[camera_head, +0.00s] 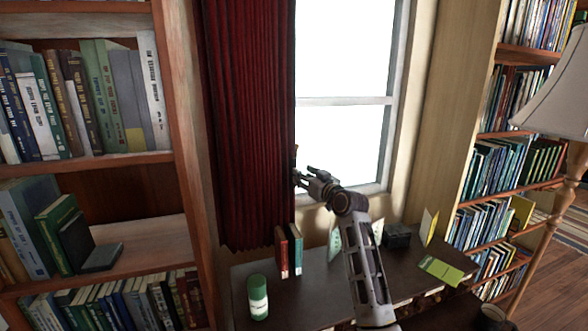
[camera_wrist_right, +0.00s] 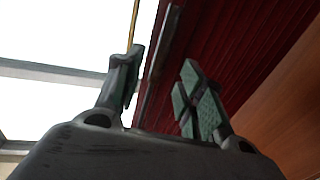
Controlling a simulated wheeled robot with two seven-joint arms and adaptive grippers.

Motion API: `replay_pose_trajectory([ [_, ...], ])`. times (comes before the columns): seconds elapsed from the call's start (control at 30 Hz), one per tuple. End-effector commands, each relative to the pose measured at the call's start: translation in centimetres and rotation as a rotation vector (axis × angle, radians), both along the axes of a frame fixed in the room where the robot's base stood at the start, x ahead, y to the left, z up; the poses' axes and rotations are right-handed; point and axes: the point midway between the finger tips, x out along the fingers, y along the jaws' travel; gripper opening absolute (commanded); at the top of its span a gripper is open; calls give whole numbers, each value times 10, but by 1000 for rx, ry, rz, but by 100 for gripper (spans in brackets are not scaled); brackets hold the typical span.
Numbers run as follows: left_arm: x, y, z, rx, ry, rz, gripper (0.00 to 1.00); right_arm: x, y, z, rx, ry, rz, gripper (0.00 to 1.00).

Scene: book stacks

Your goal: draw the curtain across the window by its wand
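The dark red curtain (camera_head: 248,110) hangs gathered at the left side of the bright window (camera_head: 345,60). My right gripper (camera_head: 298,166) is at the curtain's right edge, in front of the window's lower left part. In the right wrist view the gripper (camera_wrist_right: 160,82) is open, its two fingers apart. A dark, narrow rod-like strip (camera_wrist_right: 161,62) runs along the curtain's edge between the fingers, with no clear contact. A thin golden line (camera_wrist_right: 132,25) runs down to the left finger. I cannot tell which of these is the wand. My left gripper is out of view.
Below the window a dark desk (camera_head: 310,285) holds a green can (camera_head: 258,297), upright books (camera_head: 288,250), a dark box (camera_head: 397,236) and a green booklet (camera_head: 441,270). Bookshelves stand left (camera_head: 165,170) and right (camera_head: 500,135). A floor lamp (camera_head: 555,100) stands at far right.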

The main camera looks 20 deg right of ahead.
Motion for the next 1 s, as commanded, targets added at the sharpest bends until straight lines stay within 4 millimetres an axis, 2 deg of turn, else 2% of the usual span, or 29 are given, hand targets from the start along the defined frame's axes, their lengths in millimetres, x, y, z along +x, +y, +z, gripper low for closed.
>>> replay_pose_trajectory([
  [0.7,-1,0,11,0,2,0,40,54,13,1,1,0,0,39],
  [1.0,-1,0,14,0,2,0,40,69,16,1,0,0,0,39],
])
